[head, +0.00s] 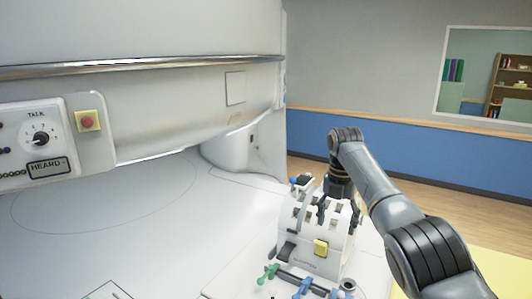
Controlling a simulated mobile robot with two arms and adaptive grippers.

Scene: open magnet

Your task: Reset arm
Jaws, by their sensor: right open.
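My right arm (385,205) comes in from the right and bends down at its wrist. My right gripper (339,207) is open and points down at the top of a white slotted device (305,245). Its fingers overlap the device's upper part in the head view, and I cannot tell whether they touch it. I see nothing held between them. The device has a yellow square part on its front and dark openings along its top. My left gripper is not in view.
A large white machine (150,90) fills the left and back. Its panel (35,140) has a dial and a red button on yellow (88,121). Green and blue knobbed parts (268,274) lie before the device. The white surface (130,220) at left is mostly clear.

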